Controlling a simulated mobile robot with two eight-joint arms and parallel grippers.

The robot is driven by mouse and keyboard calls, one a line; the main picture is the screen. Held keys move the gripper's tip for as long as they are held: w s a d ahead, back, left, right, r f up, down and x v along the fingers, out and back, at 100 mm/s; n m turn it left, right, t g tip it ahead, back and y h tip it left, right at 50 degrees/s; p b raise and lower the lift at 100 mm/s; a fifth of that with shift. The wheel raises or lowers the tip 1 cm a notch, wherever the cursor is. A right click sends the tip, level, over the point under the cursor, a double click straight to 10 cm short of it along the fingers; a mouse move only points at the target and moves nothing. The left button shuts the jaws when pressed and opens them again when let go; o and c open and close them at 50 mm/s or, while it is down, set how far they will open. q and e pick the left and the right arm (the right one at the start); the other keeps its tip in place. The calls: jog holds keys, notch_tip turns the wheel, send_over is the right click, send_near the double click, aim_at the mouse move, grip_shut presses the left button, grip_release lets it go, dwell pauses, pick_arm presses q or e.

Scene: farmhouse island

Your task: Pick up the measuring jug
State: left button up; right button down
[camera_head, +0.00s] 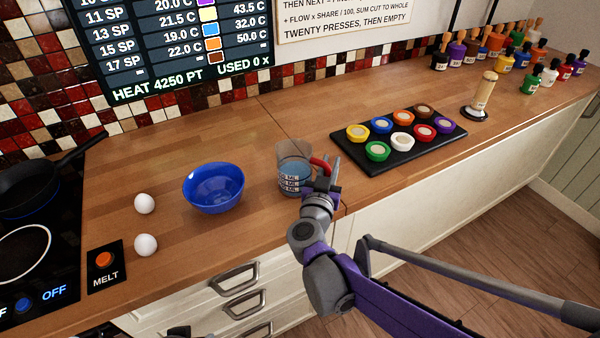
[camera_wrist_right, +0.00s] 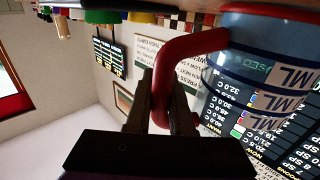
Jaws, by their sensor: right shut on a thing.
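My right gripper (camera_head: 327,174) is at the jug's right side, shut on the red handle. In the right wrist view the handle (camera_wrist_right: 186,62) passes between the fingers of the gripper (camera_wrist_right: 164,100), and the jug's body (camera_wrist_right: 270,75) fills the upper right. My left gripper is not clearly in view.
A black tray (camera_head: 372,162) of coloured cups lies to the right. The hob (camera_head: 40,215) is far left. Several bottles (camera_head: 500,50) and a stamp (camera_head: 484,95) stand at the back right.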

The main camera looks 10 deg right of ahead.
dwell(0.3)
notch_tip(320, 180, up, 10)
jog(key=p, duration=0.1)
jog(key=shift+p, duration=0.3)
jog(key=c, duration=1.3)
grip_release()
grip_shut()
